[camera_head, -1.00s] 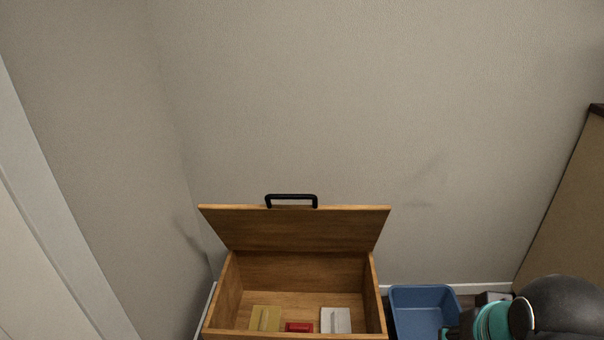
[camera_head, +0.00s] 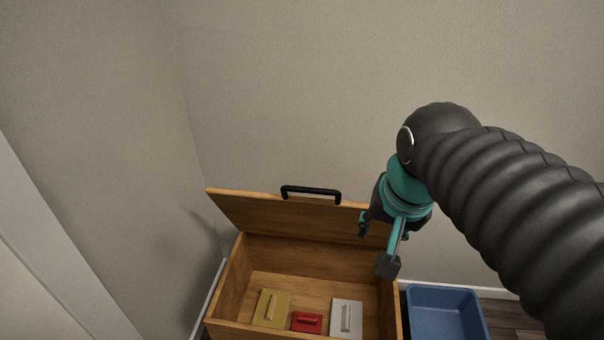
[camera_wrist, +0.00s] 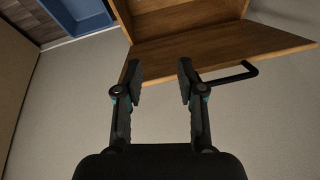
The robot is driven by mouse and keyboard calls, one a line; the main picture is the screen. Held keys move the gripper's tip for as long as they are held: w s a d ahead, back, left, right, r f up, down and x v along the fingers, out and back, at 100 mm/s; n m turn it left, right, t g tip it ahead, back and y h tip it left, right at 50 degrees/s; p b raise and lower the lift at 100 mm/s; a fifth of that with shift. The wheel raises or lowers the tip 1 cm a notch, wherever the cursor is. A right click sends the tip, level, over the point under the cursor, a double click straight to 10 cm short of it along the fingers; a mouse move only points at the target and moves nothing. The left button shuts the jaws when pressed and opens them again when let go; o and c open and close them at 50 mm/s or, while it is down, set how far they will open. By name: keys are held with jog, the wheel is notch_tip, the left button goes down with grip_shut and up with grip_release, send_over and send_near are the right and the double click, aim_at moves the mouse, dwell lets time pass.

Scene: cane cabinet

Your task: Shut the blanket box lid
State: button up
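The wooden blanket box (camera_head: 232,287) stands against the back wall with its lid (camera_head: 262,217) raised, leaning up and back. A black bar handle (camera_head: 311,191) is on the lid's upper edge. My gripper (camera_head: 376,248) is open and empty, in front of the lid's right part in the head view. In the wrist view my gripper (camera_wrist: 161,82) has its fingers apart, near the edge of the lid (camera_wrist: 215,50). The handle (camera_wrist: 230,75) lies to the right of the fingers there. I cannot tell whether a finger touches the lid.
Inside the box lie a yellow lidded item (camera_head: 271,308), a red one (camera_head: 307,322) and a white one (camera_head: 346,318). A blue bin (camera_head: 445,312) stands on the floor right of the box. A wall is close on the left.

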jog(key=w+a+r+m+g+p, duration=0.25)
jog(key=w+a+r+m, duration=0.25)
jog(key=w+m, duration=0.4)
jog(key=w+a+r+m+g+p, duration=0.1)
jog(key=w+a+r+m+g, duration=0.2)
jog(key=w+a+r+m, duration=0.5)
jog(key=shift+n, duration=0.5)
jog(key=d+f, duration=0.1)
jog(key=f, duration=0.4)
jog(key=d+f+b, duration=0.1)
jog(key=f, duration=0.5)
jog(key=d+f, duration=0.1)
jog(key=f, duration=0.4)
jog(key=shift+w+f+b, duration=0.2)
jog(key=shift+f+b, duration=0.05)
jog(key=shift+b, duration=0.1)
jog(key=shift+c, duration=0.2)
grip_shut()
